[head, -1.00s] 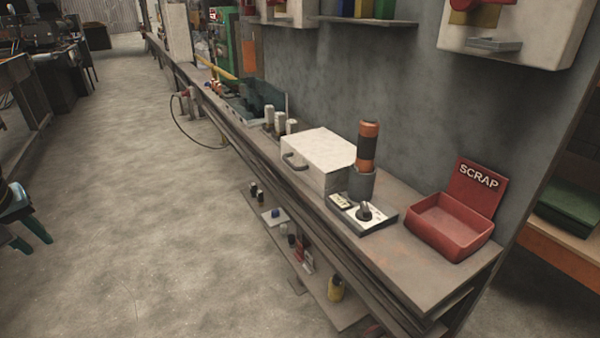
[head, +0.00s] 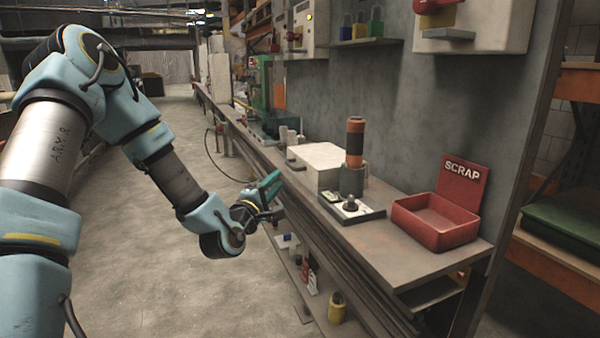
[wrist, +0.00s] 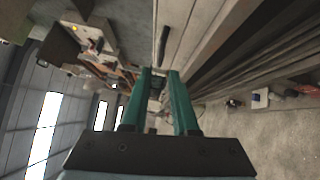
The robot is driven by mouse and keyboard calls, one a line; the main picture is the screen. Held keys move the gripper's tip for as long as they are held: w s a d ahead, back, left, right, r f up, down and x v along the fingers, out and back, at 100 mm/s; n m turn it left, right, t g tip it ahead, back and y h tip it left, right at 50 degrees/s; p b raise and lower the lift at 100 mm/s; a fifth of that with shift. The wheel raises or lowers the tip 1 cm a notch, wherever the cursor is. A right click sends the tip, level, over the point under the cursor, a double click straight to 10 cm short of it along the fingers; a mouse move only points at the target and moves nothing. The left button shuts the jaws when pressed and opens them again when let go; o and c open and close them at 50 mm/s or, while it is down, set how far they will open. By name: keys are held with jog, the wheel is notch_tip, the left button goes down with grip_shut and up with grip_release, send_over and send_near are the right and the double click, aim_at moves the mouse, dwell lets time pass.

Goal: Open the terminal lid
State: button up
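A white box (head: 322,155) with a dark handle on its front stands on the bench; I take it for the terminal, and its top looks closed. My gripper (head: 272,184) is at the bench's front edge, left of and a little below the box, and does not touch it. In the wrist view my gripper's two teal fingers (wrist: 159,74) are apart, with nothing held between them. A dark bar that looks like the handle (wrist: 163,45) shows beyond the fingertips in the wrist view.
An orange and black cylinder (head: 355,141) stands in a grey holder beside the box, behind a control panel with a knob (head: 350,204). A red SCRAP bin (head: 437,222) is to the right. A lower shelf holds a yellow bottle (head: 337,307). The floor on the left is clear.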

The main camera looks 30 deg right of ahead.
aim_at(290, 164)
jog(key=p+x, duration=0.1)
jog(key=x, duration=0.8)
jog(key=shift+w+d, duration=0.25)
jog(key=shift+w, duration=0.1)
jog(key=shift+c, duration=0.4)
grip_shut()
dwell(0.5)
